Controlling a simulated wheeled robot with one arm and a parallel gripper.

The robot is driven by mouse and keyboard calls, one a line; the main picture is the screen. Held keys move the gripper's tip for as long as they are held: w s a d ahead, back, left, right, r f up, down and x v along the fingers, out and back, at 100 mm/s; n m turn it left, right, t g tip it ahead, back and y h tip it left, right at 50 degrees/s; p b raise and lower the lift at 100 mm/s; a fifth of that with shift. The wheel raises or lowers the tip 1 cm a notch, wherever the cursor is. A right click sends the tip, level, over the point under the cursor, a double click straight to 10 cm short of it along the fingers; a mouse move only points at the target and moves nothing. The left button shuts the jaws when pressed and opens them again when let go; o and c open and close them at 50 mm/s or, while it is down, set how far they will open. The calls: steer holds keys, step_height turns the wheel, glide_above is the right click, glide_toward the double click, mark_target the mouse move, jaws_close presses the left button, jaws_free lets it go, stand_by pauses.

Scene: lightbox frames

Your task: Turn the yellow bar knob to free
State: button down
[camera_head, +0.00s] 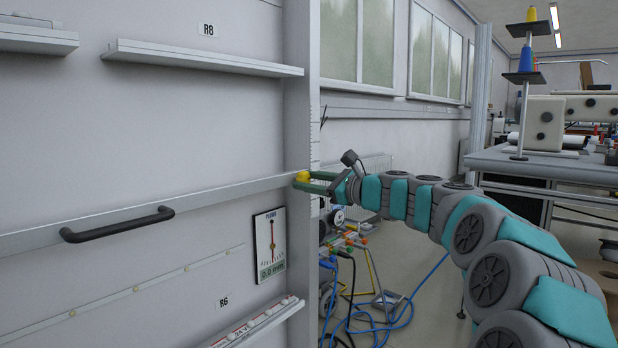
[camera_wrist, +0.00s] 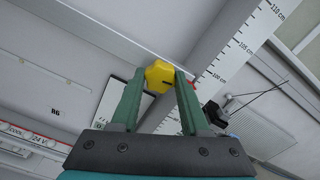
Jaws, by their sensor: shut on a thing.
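The yellow knob (camera_head: 302,177) sits at the right end of a pale horizontal rail, by a vertical post with a centimetre scale. My gripper (camera_head: 309,182) reaches it from the right, with its green fingers at the knob. In the wrist view the yellow knob (camera_wrist: 159,76) is between the tips of the green fingers of my gripper (camera_wrist: 158,80), which is shut on it. The knob's lobed outline shows in the wrist view. Any marking for free is not visible, and the fingers hide part of the knob's sides.
A black handle (camera_head: 117,224) is on the rail to the left. Cables (camera_head: 375,325) lie on the floor below my arm. A workbench (camera_head: 545,165) stands at the right.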

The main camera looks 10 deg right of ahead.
steer(key=n, duration=0.2)
steer(key=shift+r+n+b, duration=0.1)
steer(key=shift+n+b, duration=0.3)
steer(key=n+b, duration=0.3)
steer(key=n, duration=0.2)
steer(key=shift+n+b, duration=0.3)
steer(key=shift+b, duration=0.1)
steer(key=n+b, duration=0.4)
steer(key=n, duration=0.1)
steer(key=shift+n+b, duration=0.75)
steer(key=shift+n, duration=0.35)
steer(key=shift+r+n, duration=0.2)
steer(key=shift+n, duration=0.1)
steer(key=shift+c, duration=2)
jaws_free()
steer(key=shift+f, duration=0.1)
